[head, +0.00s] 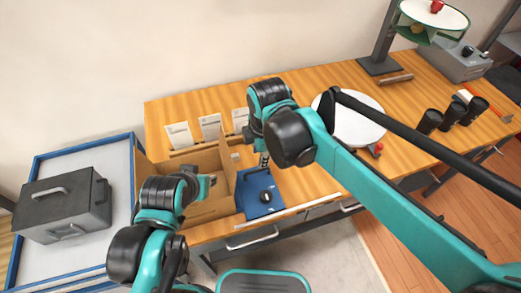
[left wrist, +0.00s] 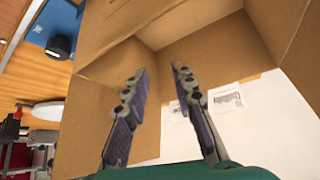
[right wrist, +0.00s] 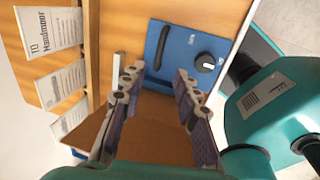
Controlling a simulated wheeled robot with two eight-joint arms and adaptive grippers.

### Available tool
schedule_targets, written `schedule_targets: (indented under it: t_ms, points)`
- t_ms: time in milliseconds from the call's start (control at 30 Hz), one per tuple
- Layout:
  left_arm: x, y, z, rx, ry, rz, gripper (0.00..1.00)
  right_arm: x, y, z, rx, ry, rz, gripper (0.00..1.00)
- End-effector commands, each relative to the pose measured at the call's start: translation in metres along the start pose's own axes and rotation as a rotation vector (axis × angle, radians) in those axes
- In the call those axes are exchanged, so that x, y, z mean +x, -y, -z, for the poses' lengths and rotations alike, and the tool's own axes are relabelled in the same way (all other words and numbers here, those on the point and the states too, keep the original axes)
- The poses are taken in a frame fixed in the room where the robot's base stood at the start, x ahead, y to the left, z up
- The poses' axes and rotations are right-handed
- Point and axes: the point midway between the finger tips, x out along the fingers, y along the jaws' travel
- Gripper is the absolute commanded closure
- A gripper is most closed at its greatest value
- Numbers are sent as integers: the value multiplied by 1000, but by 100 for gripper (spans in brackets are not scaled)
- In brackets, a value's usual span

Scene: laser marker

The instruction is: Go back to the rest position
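My right gripper (right wrist: 160,85) is open and empty in the right wrist view, with the blue box (right wrist: 172,48) and its black knob beyond its fingertips. In the head view the right arm reaches across the table, and its gripper (head: 263,160) hangs above the blue box (head: 259,194), partly hidden by the arm. My left gripper (left wrist: 160,75) is open and empty in the left wrist view, facing the open cardboard box (left wrist: 195,60). In the head view the left gripper (head: 209,182) is over the cardboard box (head: 212,212).
White cards (head: 210,127) stand at the table's back edge. A white round plate (head: 362,122) and black cups (head: 452,112) are to the right. A grey case (head: 60,208) lies on the blue-framed table (head: 118,160) at left. The marker stand (head: 378,66) is at back right.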

Motion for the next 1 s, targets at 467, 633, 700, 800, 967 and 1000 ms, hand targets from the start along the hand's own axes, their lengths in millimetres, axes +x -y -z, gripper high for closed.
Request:
schedule_targets:
  t_ms: [467,633,700,800,967,1000]
  points:
    - [0,0,0,0,0,0,74,-20,0,0,0,0,0,69]
    - [0,0,0,0,0,0,74,-20,0,0,0,0,0,69]
    - [0,0,0,0,0,0,74,-20,0,0,0,0,0,69]
    - [0,0,0,0,0,0,74,-20,4,-6,46,1,-9,69]
    - [0,0,0,0,0,0,74,-24,31,-50,415,-1,-90,69]
    - [0,0,0,0,0,0,74,-24,42,-65,562,-6,-124,69]
